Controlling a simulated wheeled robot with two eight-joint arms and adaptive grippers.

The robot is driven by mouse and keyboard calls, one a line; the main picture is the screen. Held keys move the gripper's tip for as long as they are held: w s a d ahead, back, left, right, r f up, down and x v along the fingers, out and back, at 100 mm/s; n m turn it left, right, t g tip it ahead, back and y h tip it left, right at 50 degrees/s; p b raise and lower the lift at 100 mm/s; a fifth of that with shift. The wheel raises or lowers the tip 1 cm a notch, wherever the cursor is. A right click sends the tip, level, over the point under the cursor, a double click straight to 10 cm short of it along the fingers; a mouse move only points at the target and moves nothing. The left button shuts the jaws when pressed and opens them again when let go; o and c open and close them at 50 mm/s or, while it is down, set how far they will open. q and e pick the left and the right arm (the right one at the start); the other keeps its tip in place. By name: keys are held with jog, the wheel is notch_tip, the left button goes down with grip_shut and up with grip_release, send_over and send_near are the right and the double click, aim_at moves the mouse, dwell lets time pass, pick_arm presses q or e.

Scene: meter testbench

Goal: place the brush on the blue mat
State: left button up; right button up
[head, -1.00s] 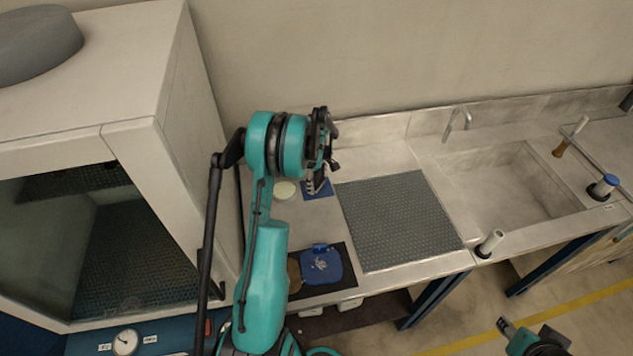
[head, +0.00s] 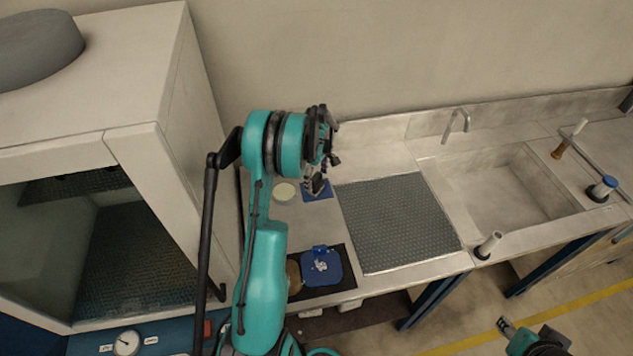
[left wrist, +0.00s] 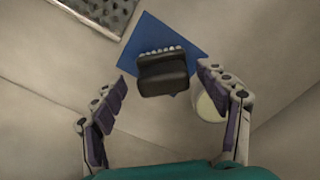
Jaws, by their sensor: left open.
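The brush (left wrist: 162,73), a dark block with a row of whitish bristle tufts, lies over the blue mat (left wrist: 190,42) in the left wrist view and appears to rest on it. The mat also shows in the head view (head: 322,193), partly covered by my gripper. My left gripper (left wrist: 165,92) is open, its fingers apart on either side of the brush with gaps visible. In the head view my left gripper (head: 317,180) hangs just above the mat and hides the brush. Part of my right gripper (head: 510,328) shows at the lower right; its jaws are unclear.
A pale round dish (left wrist: 208,106) stands beside the mat, close to one finger. A grey perforated plate (head: 400,220) lies to the right, then a sink (head: 510,195). A blue item (head: 321,267) lies on a dark mat in front. A white cabinet (head: 170,190) stands left.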

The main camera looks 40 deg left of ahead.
aim_at(318, 175)
pick_arm(q)
notch_tip(318, 175, up, 5)
jog(key=shift+w+d+f, duration=0.1)
jog(key=shift+w, duration=0.05)
jog(key=s+d+r+m+t, duration=0.1)
jog(key=s+d+r+m, duration=0.1)
jog(key=d+r+m, duration=0.35)
jog(key=s+d+r+m+t, duration=0.2)
jog(key=s+d+r, duration=0.1)
jog(key=d+r, duration=0.5)
jog(key=s+d+r+m+t, duration=0.2)
jog(key=s+d+m+t, duration=0.2)
jog(key=s+d+m, duration=0.7)
jog(key=shift+s+d+r+m, duration=0.3)
jog(key=shift+s+d+m, duration=0.05)
jog(key=shift+s+d, duration=1.7)
